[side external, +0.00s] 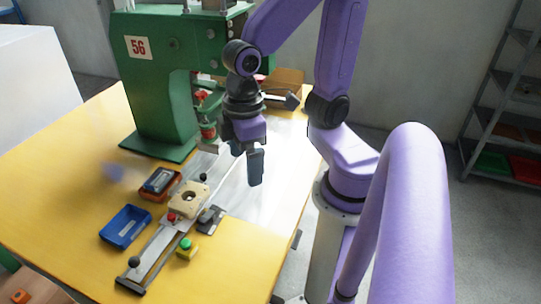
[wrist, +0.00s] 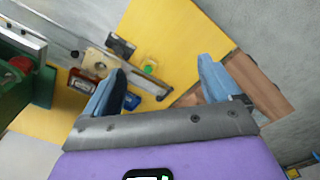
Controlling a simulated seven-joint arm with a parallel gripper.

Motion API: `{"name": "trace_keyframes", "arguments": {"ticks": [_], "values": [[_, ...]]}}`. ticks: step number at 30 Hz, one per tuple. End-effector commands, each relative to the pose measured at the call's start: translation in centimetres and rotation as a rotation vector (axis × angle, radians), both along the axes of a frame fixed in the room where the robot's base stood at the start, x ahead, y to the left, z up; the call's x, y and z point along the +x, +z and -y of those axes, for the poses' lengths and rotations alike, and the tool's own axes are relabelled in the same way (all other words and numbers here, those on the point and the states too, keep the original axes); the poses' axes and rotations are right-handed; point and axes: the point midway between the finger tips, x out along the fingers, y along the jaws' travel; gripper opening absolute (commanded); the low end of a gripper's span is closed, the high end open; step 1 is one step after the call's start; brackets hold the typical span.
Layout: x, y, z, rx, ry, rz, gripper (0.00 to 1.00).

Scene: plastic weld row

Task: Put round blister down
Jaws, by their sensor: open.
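I cannot clearly make out a round blister in either view. The fixture block also shows there (wrist: 97,62), beyond the left finger.
The green welding machine (side external: 160,75) stands at the back. A blue tray (side external: 125,228) and a red box (side external: 160,183) with dark contents sit left of the slide rail (side external: 155,252). A green button (side external: 186,246) is at the front. The yellow table (side external: 60,190) has free room at left.

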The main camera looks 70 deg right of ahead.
Motion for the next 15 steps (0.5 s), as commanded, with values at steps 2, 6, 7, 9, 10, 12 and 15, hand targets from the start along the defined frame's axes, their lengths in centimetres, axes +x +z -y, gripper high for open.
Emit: {"name": "trace_keyframes", "arguments": {"ticks": [2,6,7,9,10,12,15], "values": [[-2.1,-0.1,1.1,0.002,0.131,0.004,0.9],[-4.0,-0.3,2.2,0.001,0.263,0.006,0.9],[-4.2,-0.3,2.3,0.001,0.277,0.006,0.9],[-4.4,-0.4,2.5,0.001,0.295,0.006,0.9],[-4.4,-0.4,2.5,0.0,0.298,0.006,0.9],[-4.4,-0.4,2.5,0.0,0.299,0.006,0.9],[-4.4,-0.4,2.5,0.0,0.297,0.005,0.9]]}}
